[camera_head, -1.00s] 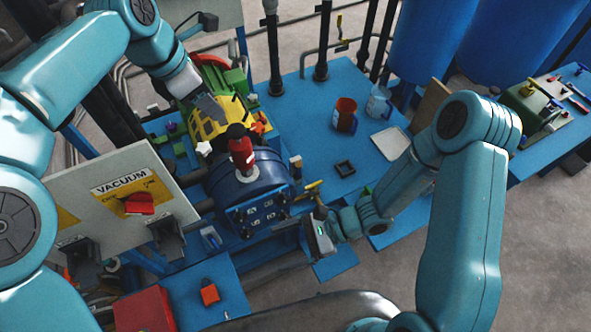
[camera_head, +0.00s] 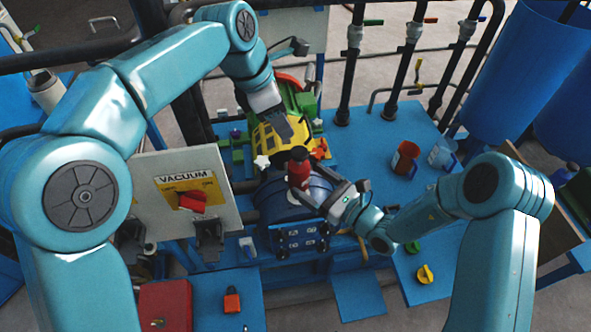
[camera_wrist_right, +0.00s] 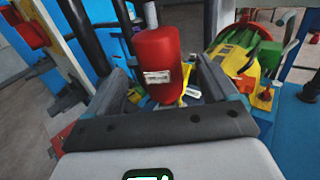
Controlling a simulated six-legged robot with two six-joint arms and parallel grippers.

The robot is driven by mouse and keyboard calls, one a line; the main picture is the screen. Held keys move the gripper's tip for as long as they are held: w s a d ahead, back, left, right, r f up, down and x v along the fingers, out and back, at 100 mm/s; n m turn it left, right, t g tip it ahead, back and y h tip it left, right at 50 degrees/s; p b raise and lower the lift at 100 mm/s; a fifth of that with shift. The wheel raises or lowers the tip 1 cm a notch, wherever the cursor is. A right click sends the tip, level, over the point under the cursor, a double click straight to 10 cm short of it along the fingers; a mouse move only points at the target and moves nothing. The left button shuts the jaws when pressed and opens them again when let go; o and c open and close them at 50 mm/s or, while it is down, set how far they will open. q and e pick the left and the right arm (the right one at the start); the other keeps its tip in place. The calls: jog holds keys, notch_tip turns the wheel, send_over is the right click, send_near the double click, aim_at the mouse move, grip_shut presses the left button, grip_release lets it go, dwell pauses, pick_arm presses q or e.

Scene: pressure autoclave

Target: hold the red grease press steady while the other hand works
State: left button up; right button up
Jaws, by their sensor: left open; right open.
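The red grease press (camera_head: 299,170) is a red cylinder with a dark top in the head view, standing on top of the blue drum (camera_head: 268,200). In the right wrist view the press (camera_wrist_right: 158,62) shows a small white label and stands slightly tilted between my two fingers. My right gripper (camera_head: 306,192) is open, with a finger on either side of the press; a gap shows beside the right finger, and I cannot tell whether the left one touches. My left gripper (camera_head: 286,132) is open, over the yellow housing (camera_head: 268,142) behind the press; its fingertips are hard to make out.
A panel marked VACUUM (camera_head: 187,180) with a red knob stands left of the drum. A red padlock (camera_head: 232,300) and a red box (camera_head: 165,305) lie in front.

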aim_at(293, 170)
jog(key=x, duration=0.6)
jog(key=shift+w+a, duration=0.15)
jog(key=shift+a, duration=0.1)
jog(key=shift+c, duration=0.3)
jog(key=shift+w, duration=0.1)
jog(key=c, duration=1.4)
